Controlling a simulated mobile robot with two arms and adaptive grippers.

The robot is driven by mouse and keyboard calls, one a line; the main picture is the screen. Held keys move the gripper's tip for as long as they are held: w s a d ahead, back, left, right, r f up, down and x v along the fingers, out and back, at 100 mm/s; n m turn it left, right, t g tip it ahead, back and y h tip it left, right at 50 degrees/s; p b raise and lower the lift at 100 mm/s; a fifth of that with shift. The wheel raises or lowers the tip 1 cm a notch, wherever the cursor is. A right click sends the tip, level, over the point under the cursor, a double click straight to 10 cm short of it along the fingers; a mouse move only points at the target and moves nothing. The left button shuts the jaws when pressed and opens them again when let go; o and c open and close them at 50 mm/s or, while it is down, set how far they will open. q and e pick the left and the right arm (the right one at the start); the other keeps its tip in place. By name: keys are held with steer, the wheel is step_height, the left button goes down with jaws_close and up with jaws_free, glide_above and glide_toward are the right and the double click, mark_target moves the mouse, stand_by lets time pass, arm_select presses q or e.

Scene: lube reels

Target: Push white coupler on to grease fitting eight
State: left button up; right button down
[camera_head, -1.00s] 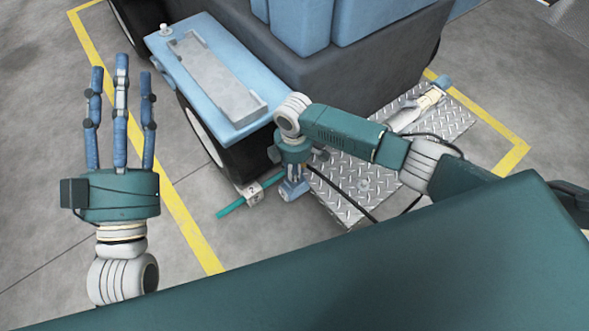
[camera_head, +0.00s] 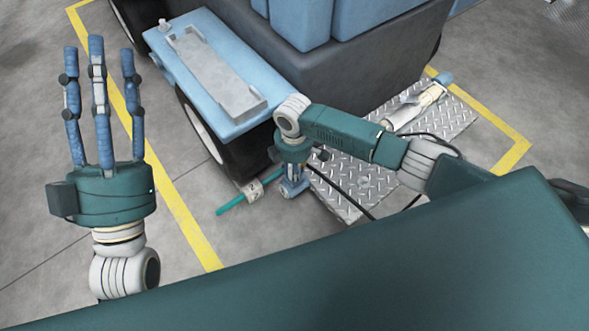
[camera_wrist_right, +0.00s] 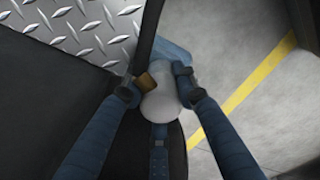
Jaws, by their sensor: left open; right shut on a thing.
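My right gripper (camera_head: 292,188) points down beside the dark wheel, at the left edge of the metal plate. In the right wrist view its fingers (camera_wrist_right: 156,86) are shut on a white rounded piece, which looks like the white coupler (camera_wrist_right: 162,106). A small brass-coloured part (camera_wrist_right: 145,82) shows at its left side. A black hose runs upward from between the fingers. My left gripper (camera_head: 98,105) is open and empty, fingers spread, over the floor at the left. I cannot make out grease fitting eight in either view.
A blue and dark vehicle (camera_head: 215,75) with a wheel stands close to the right gripper. A white piece (camera_head: 252,190) with a teal rod (camera_head: 232,206) is beside the wheel. A diamond plate (camera_head: 350,180) carries a hose and a white, blue-capped tool (camera_head: 410,112). Floor at left is clear.

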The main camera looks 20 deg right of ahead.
steer(key=c, duration=1.3)
jaws_free()
step_height(320, 180, up, 12)
steer(key=shift+r, duration=0.1)
steer(key=shift+a, duration=0.1)
